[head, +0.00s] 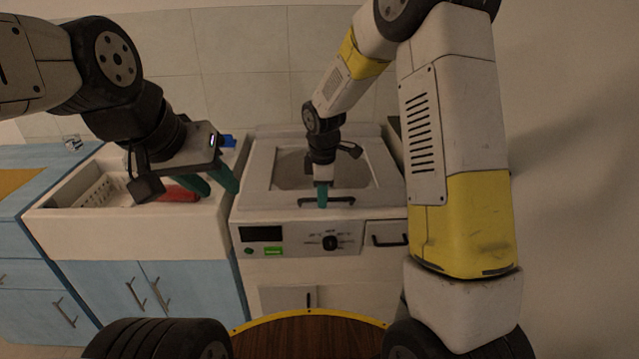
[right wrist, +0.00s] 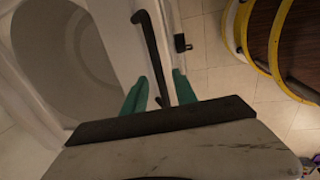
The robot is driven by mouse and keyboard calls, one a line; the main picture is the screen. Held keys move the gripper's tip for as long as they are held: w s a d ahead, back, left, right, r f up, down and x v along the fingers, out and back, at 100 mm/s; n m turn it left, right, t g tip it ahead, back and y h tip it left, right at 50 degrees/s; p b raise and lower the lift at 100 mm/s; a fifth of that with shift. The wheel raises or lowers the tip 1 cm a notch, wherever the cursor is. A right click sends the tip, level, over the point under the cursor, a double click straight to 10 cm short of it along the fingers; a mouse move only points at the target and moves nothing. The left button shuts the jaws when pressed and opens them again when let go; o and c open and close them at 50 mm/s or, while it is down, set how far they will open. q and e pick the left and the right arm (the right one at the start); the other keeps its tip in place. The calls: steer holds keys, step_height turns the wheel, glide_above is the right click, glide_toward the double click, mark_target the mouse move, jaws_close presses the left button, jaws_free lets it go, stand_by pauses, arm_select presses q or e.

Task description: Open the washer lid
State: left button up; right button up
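The washer (head: 300,262) is white with a grey lid (head: 256,185) on top. The lid lies closed and has a dark window and a black bar handle (head: 340,200) at its front edge. My right gripper (head: 322,196) is at the handle, fingers pointing down. In the right wrist view, the handle (right wrist: 152,50) runs between the two teal fingers of the right gripper (right wrist: 158,78), with gaps visible on both sides. My left gripper (head: 213,182) is open and empty above the sink, left of the washer.
A white sink (head: 120,235) with a rack (head: 100,190) and a red item (head: 178,194) stands left of the washer, on blue cabinets (head: 110,285). A tiled wall (head: 245,40) is behind. The washer's control panel (head: 290,238) is below the lid.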

jaws_close()
stand_by(1.4)
